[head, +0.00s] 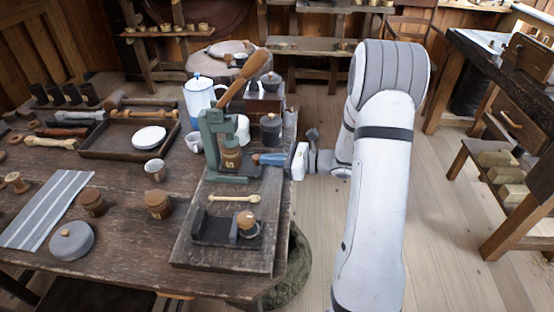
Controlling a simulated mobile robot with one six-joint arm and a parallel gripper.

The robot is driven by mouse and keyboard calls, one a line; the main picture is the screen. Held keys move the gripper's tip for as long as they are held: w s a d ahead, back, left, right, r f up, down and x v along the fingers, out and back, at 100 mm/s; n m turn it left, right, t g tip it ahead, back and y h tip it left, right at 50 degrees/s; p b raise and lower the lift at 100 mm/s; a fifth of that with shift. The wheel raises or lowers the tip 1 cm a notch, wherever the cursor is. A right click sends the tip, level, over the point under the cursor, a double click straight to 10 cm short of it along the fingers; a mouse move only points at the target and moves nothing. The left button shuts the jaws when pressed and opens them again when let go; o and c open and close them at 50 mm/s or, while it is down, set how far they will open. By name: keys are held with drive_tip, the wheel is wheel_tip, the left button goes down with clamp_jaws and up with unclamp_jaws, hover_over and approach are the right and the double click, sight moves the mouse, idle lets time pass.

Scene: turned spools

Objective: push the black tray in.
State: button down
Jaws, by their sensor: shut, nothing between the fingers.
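The black tray (213,231) lies on a thick wooden board (200,256) at the near right of the workbench. A small turned wooden piece (247,222) stands at its right end. The tray sits in front of a green press (213,145) with a long wooden lever, apart from the press's base. My gripper (268,159) comes in from the right beside the press, above the board and behind the tray. It is shut, empty and clear of the tray. The fingertips are small in view.
A pale wooden spoon-like piece (236,198) lies between tray and press. A dark tray (100,151) with a white plate (149,136), mugs, a white-and-blue pot (198,98) and turned pieces fill the bench.

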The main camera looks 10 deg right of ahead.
drive_tip(key=shift+w+a+r, duration=0.1)
drive_tip(key=shift+a+r, duration=0.1)
drive_tip(key=shift+s+d, duration=0.2)
drive_tip(key=shift+d, duration=0.25)
drive_tip(key=v, duration=1.3)
drive_tip(key=s+a+r+n+g+h+p, duration=0.4)
drive_tip(key=s+a+r+n+g, duration=0.3)
drive_tip(key=s+a+n, duration=0.3)
drive_tip(key=s+r+n+t+h+p, duration=0.2)
drive_tip(key=s+r+n+h+p, duration=0.2)
drive_tip(key=s+r+n+h, duration=0.5)
drive_tip(key=s+n+h, duration=0.1)
drive_tip(key=n, duration=0.3)
drive_tip(key=shift+s+a+n, duration=0.15)
drive_tip(key=shift+a+n, duration=0.15)
